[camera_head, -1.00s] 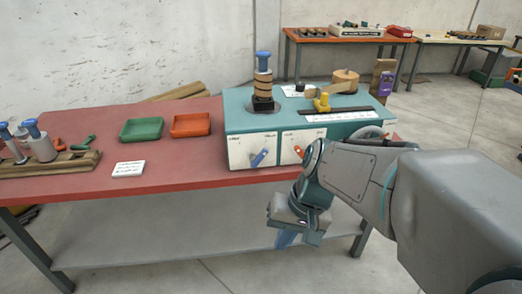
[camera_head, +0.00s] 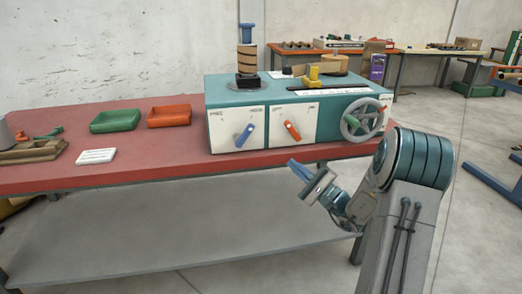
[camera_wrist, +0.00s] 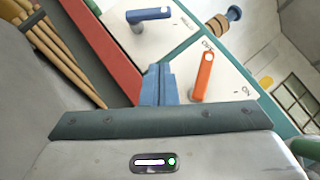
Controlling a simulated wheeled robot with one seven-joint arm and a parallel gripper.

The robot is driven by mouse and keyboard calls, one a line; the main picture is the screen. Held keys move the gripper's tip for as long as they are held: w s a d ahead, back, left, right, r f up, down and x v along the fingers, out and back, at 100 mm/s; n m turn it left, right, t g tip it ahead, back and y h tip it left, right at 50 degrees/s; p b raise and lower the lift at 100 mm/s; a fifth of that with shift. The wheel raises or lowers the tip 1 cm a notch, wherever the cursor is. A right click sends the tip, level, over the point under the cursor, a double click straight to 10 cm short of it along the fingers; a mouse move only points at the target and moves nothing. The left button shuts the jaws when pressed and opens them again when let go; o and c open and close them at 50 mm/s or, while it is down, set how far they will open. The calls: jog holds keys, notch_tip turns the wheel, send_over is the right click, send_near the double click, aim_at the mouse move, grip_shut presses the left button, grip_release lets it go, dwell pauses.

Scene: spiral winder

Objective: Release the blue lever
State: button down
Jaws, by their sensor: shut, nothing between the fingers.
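The blue lever (camera_head: 243,135) is on the left white panel on the front of the teal winder box (camera_head: 300,90). It stands tilted, its upper end leaning right. It also shows in the wrist view (camera_wrist: 149,15), at the top. My gripper (camera_head: 292,163) is in front of the box and below its panels, to the right of the blue lever and apart from it. Its blue fingers (camera_wrist: 158,82) are closed together and hold nothing. An orange lever (camera_head: 292,131) on the right panel is closer to the fingers; it shows beside them in the wrist view (camera_wrist: 203,75).
A grey handwheel (camera_head: 363,119) stands out at the box's right front. The red table (camera_head: 110,174) edge runs below the box. Green (camera_head: 114,121) and orange (camera_head: 169,116) trays and a white card (camera_head: 96,156) lie to the left. Space in front of the panels is free.

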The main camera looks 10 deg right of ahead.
aim_at(245, 136)
jog(key=shift+d, duration=0.15)
jog(key=x, duration=0.4)
jog(key=s+a+b+x, duration=0.1)
jog(key=x, duration=0.3)
jog(key=s+r+x, duration=0.1)
jog(key=x, duration=0.4)
jog(key=shift+a, duration=0.25)
jog(key=shift+d+r, duration=0.15)
jog(key=shift+r, duration=0.05)
